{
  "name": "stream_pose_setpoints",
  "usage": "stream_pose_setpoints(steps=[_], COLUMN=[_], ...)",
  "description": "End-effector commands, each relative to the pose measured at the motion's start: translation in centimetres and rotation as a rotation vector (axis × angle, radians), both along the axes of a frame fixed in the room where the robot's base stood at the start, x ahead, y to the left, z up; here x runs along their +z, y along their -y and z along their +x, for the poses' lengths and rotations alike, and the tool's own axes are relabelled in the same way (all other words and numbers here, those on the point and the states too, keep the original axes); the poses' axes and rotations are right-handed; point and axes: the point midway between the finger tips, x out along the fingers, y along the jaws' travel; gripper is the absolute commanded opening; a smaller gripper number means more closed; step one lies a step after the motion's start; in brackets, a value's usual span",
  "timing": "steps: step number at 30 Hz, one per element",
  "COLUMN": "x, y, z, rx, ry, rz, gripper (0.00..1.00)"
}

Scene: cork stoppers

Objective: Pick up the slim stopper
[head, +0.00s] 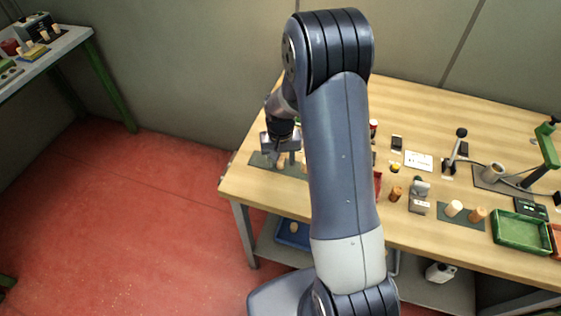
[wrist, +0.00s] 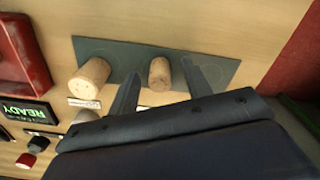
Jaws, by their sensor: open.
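Two cork stoppers stand on a dark grey-green mat (wrist: 120,50) in the wrist view. The slimmer one (wrist: 159,76) is on the right, and a wider one (wrist: 89,79) is on the left. My gripper (wrist: 160,68) is open, with one finger on each side of the slim stopper in the picture. The left finger lies between the two stoppers. I cannot tell how far above the mat the fingertips are. In the head view my gripper (head: 284,158) is over the left end of the table, above the mat (head: 258,160); my arm hides much around it.

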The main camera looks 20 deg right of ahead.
Motion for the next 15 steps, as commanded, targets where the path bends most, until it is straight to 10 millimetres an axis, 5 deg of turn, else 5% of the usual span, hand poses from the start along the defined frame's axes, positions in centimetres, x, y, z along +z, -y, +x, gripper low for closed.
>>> stream_pose_setpoints(steps=[15], x=[0.03], y=[-0.01], z=[0.0], rx=[0.0], ry=[0.0], rz=[0.0], gripper=[0.1])
